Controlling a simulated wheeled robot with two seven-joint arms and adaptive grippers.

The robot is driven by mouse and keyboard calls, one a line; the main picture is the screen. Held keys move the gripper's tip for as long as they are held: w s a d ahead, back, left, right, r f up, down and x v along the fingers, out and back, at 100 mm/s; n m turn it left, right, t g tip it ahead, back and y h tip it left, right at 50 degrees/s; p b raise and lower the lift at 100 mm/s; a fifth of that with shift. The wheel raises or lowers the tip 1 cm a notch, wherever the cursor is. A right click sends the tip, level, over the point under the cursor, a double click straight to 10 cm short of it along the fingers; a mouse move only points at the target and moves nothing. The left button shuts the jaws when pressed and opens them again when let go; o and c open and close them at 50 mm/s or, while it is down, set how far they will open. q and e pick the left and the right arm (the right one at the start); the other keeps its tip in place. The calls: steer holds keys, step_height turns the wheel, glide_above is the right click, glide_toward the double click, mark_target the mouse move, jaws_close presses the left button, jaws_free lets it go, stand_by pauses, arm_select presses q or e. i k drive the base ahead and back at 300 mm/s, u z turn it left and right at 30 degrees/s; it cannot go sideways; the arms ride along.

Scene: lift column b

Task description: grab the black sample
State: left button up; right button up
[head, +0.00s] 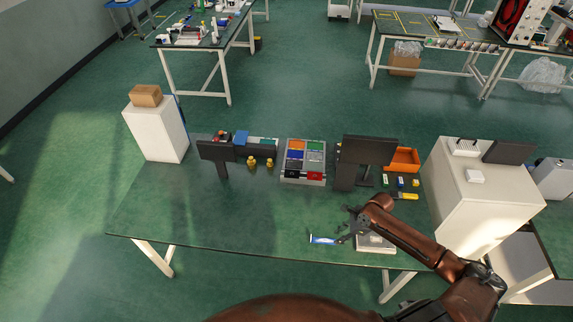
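A grey sample tray (287,179) with several coloured squares stands near the back middle of the green table. The black sample (293,174) appears to be the dark square in the tray's front left cell, beside a red one (314,175). My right gripper (345,225) is over the front part of the table, to the right of and nearer than the tray. Its two fingers look spread, with nothing visible between them. My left gripper is out of view.
Dark monitors (217,152) (368,149) flank the tray. Two yellow weights (252,163) stand to its left. A white device (376,244) sits under my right arm, and a blue-white item (322,240) lies beside it. An orange bin (403,158) is back right. The table's left side is clear.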

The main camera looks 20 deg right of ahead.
mark_target(292, 173)
steer(key=i, duration=1.35)
